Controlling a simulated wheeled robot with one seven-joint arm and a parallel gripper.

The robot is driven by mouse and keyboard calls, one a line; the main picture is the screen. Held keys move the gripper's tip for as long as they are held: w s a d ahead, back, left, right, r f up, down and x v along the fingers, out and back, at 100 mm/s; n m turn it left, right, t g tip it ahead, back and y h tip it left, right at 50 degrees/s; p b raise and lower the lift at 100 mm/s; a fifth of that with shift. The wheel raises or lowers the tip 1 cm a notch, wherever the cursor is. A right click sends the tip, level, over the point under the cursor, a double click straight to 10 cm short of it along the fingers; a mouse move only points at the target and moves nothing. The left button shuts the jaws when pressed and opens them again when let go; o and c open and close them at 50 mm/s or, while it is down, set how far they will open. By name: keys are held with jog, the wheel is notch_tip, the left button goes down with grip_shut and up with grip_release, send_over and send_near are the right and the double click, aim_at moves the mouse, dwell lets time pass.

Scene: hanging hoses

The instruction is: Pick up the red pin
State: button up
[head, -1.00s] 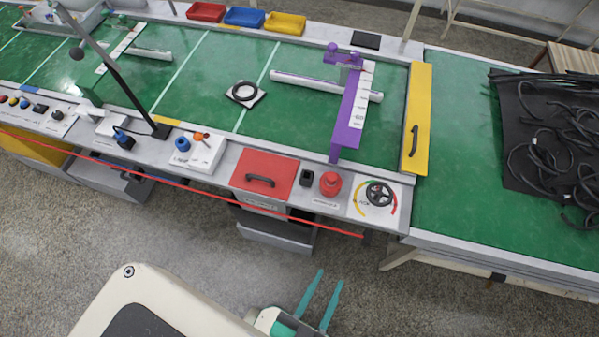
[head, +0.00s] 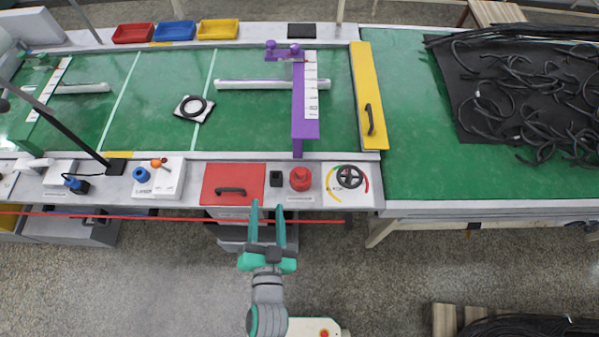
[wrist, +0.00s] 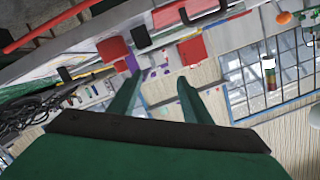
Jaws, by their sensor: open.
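The red pin (head: 300,179) looks like a short, upright red cylinder with a narrower top. It stands on the grey front ledge of the bench, between a small black block and a black handwheel. My gripper (head: 267,208) is open and empty. Its two green fingers point toward the ledge, and in the head view their tips lie below and left of the pin, apart from it. In the wrist view, a red piece (wrist: 112,50) that seems to be the pin shows left of the open fingers (wrist: 155,82).
A red panel with a handle (head: 232,184) and the black block (head: 276,178) lie left of the pin. The handwheel (head: 350,176) is to its right. A purple gate (head: 305,110) rises behind. A long thin red rod (head: 170,217) runs along the front edge.

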jog(key=w+a+r+n+g+y, duration=0.8)
jog(key=w+a+r+y, duration=0.4)
jog(key=w+a+r, duration=0.75)
jog(key=n+g+h, duration=0.4)
jog(key=g+h, duration=0.4)
jog(key=h, duration=0.5)
send_near(301, 171)
notch_tip(301, 171, down, 9)
jog(key=shift+w+a, duration=0.1)
